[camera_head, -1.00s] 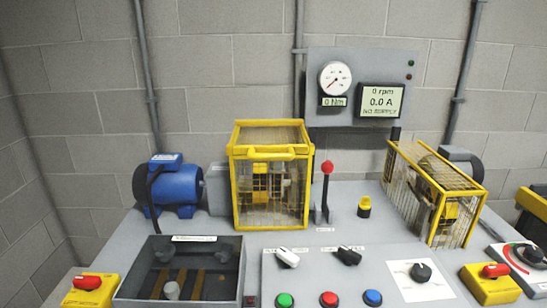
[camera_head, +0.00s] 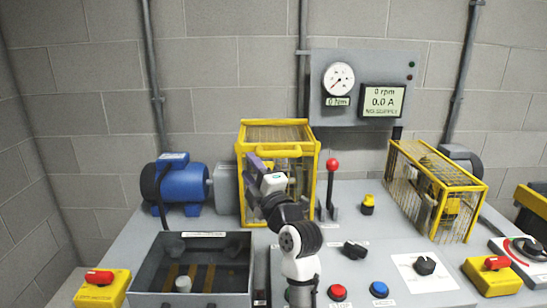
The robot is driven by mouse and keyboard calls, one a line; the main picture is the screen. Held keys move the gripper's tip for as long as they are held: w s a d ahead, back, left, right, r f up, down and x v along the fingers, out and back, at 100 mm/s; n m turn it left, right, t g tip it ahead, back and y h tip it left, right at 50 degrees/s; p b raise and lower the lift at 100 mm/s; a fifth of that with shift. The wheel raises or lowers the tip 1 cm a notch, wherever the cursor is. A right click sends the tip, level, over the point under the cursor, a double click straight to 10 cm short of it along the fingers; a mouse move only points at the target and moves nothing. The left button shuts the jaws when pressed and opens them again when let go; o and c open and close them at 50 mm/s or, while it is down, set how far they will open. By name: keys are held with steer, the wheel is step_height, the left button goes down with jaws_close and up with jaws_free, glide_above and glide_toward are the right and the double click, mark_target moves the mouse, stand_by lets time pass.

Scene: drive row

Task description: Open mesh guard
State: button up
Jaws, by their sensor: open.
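A yellow-framed mesh guard (camera_head: 241,190) stands closed on the bench, left of centre, with a yellow bar handle (camera_head: 293,152) along its upper front edge. A second yellow mesh guard (camera_head: 445,190) stands at the right, turned at an angle. My gripper (camera_head: 259,166) is in front of the near guard, just below the left part of its handle. It is open, and I see nothing held in it. My arm hides part of the guard's front mesh and the machine part behind it. Whether the fingers touch the handle cannot be told.
A blue motor (camera_head: 182,189) sits left of the guard. A red-knobbed lever (camera_head: 332,180) and a yellow-topped lamp (camera_head: 368,204) stand to its right. An open grey box (camera_head: 244,270) lies in front. A display panel (camera_head: 350,62) reads 0 rpm.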

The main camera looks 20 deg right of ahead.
mark_target(281, 157)
steer(key=s+d+f+h, duration=0.1)
steer(key=s+d+f, duration=0.1)
steer(key=d, duration=0.4)
steer(key=s+d+f+h, duration=0.1)
steer(key=s+d, duration=0.1)
steer(key=d, duration=0.4)
steer(key=shift+n+g, duration=0.4)
steer(key=shift+n, duration=0.1)
steer(key=p+x, duration=0.5)
steer(key=x, duration=0.7)
steer(key=shift+w+f+p, duration=0.1)
steer(key=shift+w+p, duration=0.25)
steer(key=shift+w+f+h, duration=0.1)
steer(key=shift+w+h, duration=0.3)
steer(key=shift+w, duration=0.2)
jaws_close()
